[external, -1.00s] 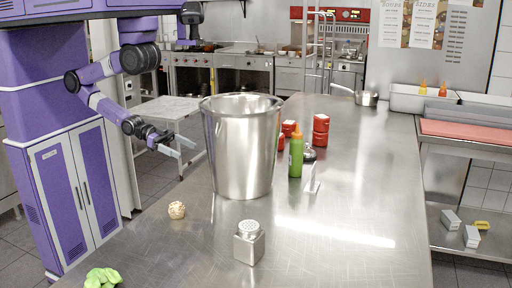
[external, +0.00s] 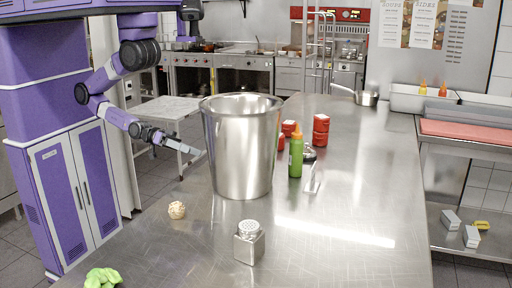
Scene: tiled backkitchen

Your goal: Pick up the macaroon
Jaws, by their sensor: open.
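The macaroon (external: 177,210) is a small, round, pale beige lump. It sits on the steel table near its left edge, in front of and to the left of a large steel pot. My gripper (external: 196,147) is in the air at the table's left side, left of the pot and beyond the macaroon in the picture. Its pale fingers point right, towards the pot's wall. It is open and nothing shows between the fingers. It is apart from the macaroon.
The tall steel pot (external: 240,150) stands close to my gripper. A steel shaker (external: 249,243), green items (external: 102,278), a green bottle (external: 296,155) and red containers (external: 320,130) are on the steel table (external: 360,200). The table's right part is clear.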

